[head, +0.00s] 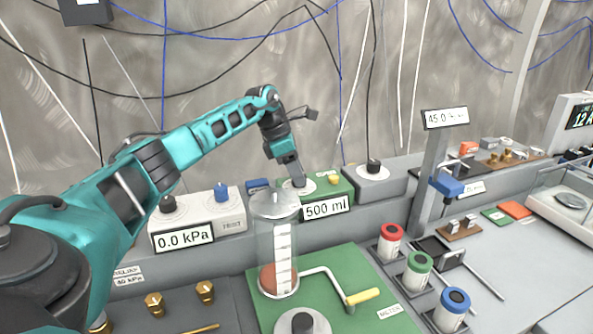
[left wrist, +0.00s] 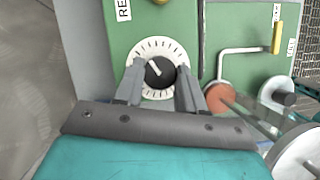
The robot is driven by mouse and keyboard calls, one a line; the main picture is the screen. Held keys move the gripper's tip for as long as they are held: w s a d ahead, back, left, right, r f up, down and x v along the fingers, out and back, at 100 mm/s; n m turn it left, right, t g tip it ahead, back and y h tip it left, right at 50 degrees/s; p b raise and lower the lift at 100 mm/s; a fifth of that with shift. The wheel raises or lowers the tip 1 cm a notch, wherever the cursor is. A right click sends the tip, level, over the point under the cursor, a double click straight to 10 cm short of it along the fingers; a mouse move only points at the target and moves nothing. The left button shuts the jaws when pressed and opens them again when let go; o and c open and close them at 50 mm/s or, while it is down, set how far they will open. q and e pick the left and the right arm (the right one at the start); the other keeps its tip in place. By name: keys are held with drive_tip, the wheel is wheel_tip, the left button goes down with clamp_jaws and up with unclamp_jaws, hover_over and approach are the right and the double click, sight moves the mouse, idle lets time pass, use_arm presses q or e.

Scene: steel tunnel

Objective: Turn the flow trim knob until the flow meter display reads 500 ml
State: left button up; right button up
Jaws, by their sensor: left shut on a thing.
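The flow meter display (head: 325,207) reads 500 ml on the front of a green box (head: 333,184). My left gripper (head: 296,181) reaches down to the flow trim knob on top of that box and hides most of it in the head view. In the left wrist view the knob (left wrist: 159,72) is dark with a white pointer line, on a white dial (left wrist: 160,48) with tick marks. The left gripper's fingers (left wrist: 160,93) stand on both sides of the knob and are shut on it. My right gripper is not in view.
A clear cylinder (head: 277,245) with a scale stands on a green panel in front, beside a crank with a yellow handle (head: 362,296). A 0.0 kPa display (head: 184,239) is to the left. Red, green and blue-topped canisters (head: 419,271) stand to the right.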

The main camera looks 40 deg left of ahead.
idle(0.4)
use_arm(q)
drive_tip(key=o, duration=1)
drive_tip(key=shift+o, duration=0.2)
drive_tip(key=shift+r, duration=0.15)
drive_tip(key=v, duration=1.2)
drive_tip(key=shift+a+r, duration=0.15)
drive_tip(key=shift+r, duration=0.15)
